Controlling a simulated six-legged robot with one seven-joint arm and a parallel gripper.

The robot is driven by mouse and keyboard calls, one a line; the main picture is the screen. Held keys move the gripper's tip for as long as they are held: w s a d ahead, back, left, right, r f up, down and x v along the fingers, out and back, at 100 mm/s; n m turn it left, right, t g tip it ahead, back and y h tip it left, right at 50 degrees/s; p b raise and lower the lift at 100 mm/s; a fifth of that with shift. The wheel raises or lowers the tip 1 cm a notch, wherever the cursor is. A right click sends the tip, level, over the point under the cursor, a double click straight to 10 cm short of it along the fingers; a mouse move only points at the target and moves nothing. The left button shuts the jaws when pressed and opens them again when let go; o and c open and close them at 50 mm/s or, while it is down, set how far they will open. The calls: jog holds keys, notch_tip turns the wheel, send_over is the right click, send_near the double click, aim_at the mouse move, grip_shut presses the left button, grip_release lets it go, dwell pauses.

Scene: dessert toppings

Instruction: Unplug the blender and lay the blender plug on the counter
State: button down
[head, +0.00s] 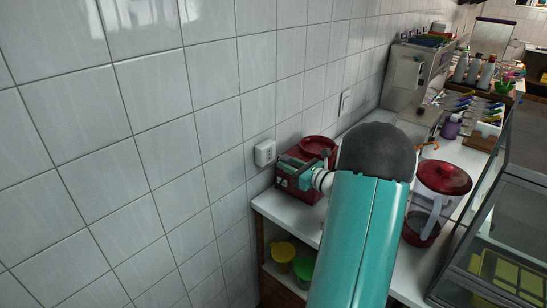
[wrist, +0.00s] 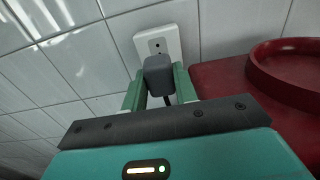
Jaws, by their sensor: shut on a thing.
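My gripper (wrist: 159,72) is shut on the dark grey blender plug (wrist: 158,79), with one green finger on each side. A dark cord (wrist: 167,101) runs down from the plug. The plug is in front of the lower part of the white wall outlet (wrist: 160,40); I cannot tell whether its prongs are in the socket. In the head view, my gripper (head: 283,163) is at the wall just below the outlet (head: 265,152), and the plug is too small to make out. A clear jug with a red lid, apparently the blender (head: 440,190), stands on the white counter (head: 268,207) at right.
A red box-shaped item (head: 298,184) with a round red tray (head: 318,146) on top stands close beside my gripper. Yellow (head: 283,252) and green (head: 304,268) containers are on the shelf below. A strip of counter along the near left edge is bare.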

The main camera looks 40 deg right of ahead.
jog(key=shift+s, duration=0.5)
jog(key=s+g, duration=0.1)
jog(key=g, duration=0.1)
jog(key=s+g, duration=0.1)
jog(key=g, duration=0.1)
jog(key=s+g, duration=0.1)
jog(key=g, duration=0.1)
jog(key=shift+a+g+h, duration=0.3)
jog(key=shift+a+g, duration=0.05)
jog(key=shift+g, duration=0.05)
jog(key=shift+s, duration=0.15)
jog(key=s+a, duration=0.2)
jog(key=s, duration=0.1)
jog(key=shift+s+a, duration=0.1)
jog(key=shift+s, duration=0.05)
jog(key=shift+f, duration=0.1)
dwell(0.5)
